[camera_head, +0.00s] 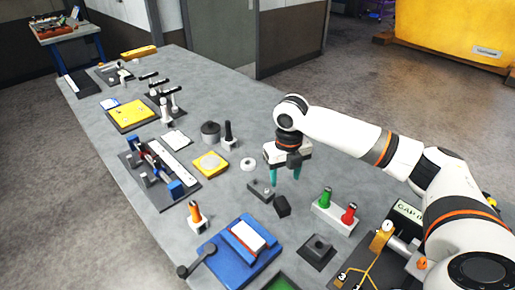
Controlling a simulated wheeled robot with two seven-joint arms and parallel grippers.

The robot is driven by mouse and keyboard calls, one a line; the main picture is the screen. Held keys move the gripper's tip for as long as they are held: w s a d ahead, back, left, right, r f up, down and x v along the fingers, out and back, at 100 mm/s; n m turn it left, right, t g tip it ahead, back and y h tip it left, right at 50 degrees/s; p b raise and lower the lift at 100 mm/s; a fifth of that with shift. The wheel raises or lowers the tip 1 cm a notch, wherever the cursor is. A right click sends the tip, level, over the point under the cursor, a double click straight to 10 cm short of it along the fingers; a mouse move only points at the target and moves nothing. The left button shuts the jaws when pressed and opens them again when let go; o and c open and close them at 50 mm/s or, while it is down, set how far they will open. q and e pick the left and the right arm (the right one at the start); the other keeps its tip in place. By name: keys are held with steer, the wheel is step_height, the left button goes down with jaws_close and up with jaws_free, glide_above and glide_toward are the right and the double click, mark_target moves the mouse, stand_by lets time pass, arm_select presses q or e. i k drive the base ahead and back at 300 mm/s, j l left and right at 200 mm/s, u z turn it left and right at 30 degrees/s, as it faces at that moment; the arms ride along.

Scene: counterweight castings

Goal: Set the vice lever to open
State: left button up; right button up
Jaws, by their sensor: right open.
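The blue vice (262,262) stands near the front of the grey bench, with a white block (247,235) between its jaws. Its lever (197,260) is on its left side, slanting down and left to a dark knob. I cannot tell the lever's setting from any mark. My right gripper (285,177) comes in from the right and points down, its two teal fingertips apart and nothing between them. It is above the bench, beyond and to the right of the vice, clear of the lever. My left gripper is not in view.
Under my right gripper are a small grey block (262,190) and a dark block (282,206). An orange-topped peg (195,214) stands close behind the lever. A holder with green and red knobs (334,213) is on the right. Bare bench lies left of the lever.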

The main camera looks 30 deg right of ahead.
mark_target(210, 249)
steer(key=k+j, duration=1.65)
